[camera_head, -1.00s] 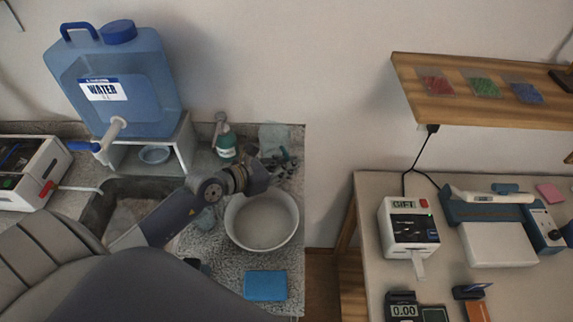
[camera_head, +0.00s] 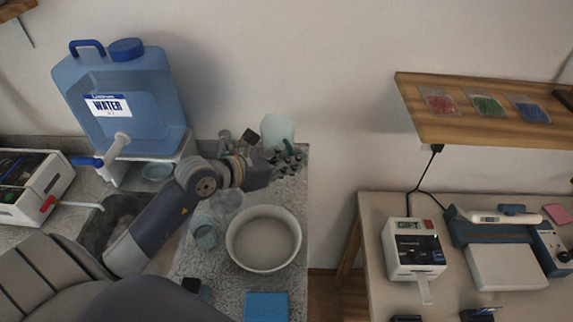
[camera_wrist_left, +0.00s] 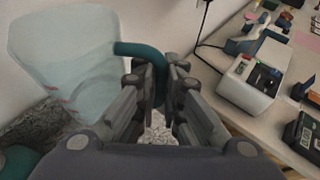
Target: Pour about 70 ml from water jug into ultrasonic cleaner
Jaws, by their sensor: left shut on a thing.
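The water jug, a pale see-through jug (camera_head: 277,132) with a teal handle, is at the back right of the stone counter; it fills the upper left of the left wrist view (camera_wrist_left: 68,60). My left gripper (camera_head: 287,160) is shut on its teal handle (camera_wrist_left: 138,48), as the left wrist view (camera_wrist_left: 160,78) shows. The jug looks roughly upright; its water level is not clear. A white box with a dark top and a red valve (camera_head: 48,190), apparently the ultrasonic cleaner, stands at the far left. Its inside is not clear. My right gripper is not in view.
A blue water container (camera_head: 125,105) stands on a white stand behind the sink. A white bowl (camera_head: 262,266), a clear beaker (camera_head: 205,235) and a blue cloth (camera_head: 267,306) are on the counter. A lab table (camera_head: 375,215) with several devices stands right, under a wooden shelf (camera_head: 450,125).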

